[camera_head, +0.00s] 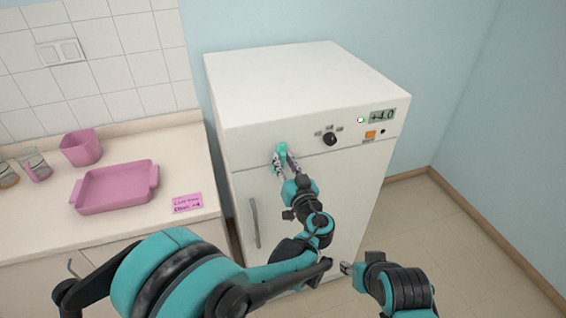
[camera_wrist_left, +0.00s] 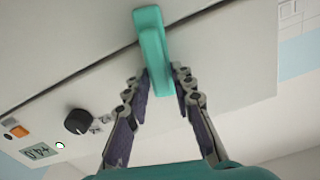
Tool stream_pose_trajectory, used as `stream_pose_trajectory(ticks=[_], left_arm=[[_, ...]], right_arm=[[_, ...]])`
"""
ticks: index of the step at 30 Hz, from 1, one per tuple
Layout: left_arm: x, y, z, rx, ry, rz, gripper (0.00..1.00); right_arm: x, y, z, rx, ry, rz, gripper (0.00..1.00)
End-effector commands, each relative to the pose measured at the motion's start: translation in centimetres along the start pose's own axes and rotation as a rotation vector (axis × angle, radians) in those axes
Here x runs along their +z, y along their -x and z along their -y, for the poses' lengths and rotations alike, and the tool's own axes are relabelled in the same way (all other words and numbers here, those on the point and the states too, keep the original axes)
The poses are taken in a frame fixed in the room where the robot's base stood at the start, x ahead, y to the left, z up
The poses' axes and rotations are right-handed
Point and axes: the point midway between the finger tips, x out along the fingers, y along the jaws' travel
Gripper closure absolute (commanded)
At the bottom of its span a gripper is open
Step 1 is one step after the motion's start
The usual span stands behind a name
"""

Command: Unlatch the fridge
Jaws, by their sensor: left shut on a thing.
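The white fridge (camera_head: 350,190) stands against the wall with its door closed. A teal latch (camera_head: 282,149) sits at the seam between the door's upper left edge and the control panel. My left gripper (camera_head: 283,163) is at the latch. In the left wrist view its fingers (camera_wrist_left: 162,82) close around the lower end of the teal latch (camera_wrist_left: 151,38).
The fridge has a vertical grey door handle (camera_head: 255,223), a dark knob (camera_head: 330,139) and a display (camera_head: 382,116) reading about +4.0. At left, a counter (camera_head: 100,225) holds a pink tray (camera_head: 113,190), a pink bin (camera_head: 80,149), glasses and a pink note (camera_head: 187,204). Floor right of the fridge is clear.

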Motion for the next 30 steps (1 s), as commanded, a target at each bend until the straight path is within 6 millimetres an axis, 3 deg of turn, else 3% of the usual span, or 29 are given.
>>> stream_pose_trajectory(ticks=[30], left_arm=[[0.9, 0.0, -1.5, 0.001, -0.956, 0.0, 1.0]], right_arm=[[1.2, -1.7, 0.0, 0.0, 0.0, 0.0, 0.6]])
